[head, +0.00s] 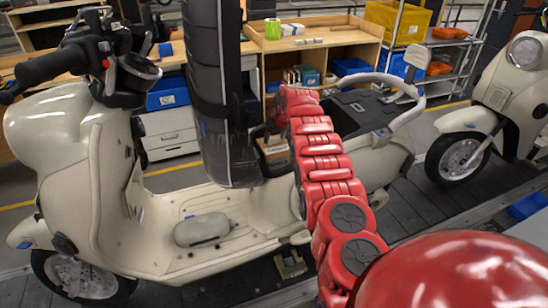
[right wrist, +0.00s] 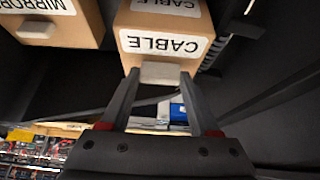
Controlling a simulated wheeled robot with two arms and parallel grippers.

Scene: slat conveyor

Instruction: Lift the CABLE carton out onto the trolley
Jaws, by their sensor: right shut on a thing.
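The CABLE carton (right wrist: 166,35) is a brown box with white labels, at the top middle of the right wrist view. My right gripper (right wrist: 158,78) is shut on the pale grey tab (right wrist: 160,73) at its near edge. In the head view, a small part of a brown carton (head: 274,157) shows just left of my red right arm, beside the cream scooter (head: 205,235)'s raised black seat (head: 214,100). The right gripper's tips are mostly hidden there. I cannot tell whether the carton hangs free. I cannot pick out the trolley. My left gripper is not in view.
A MIRROR carton (right wrist: 62,20) is close on the left of the CABLE carton in the right wrist view. Dark walls surround both. In the head view, a grab rail (head: 408,105) curves behind the arm. Another scooter (head: 510,90) stands at the right.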

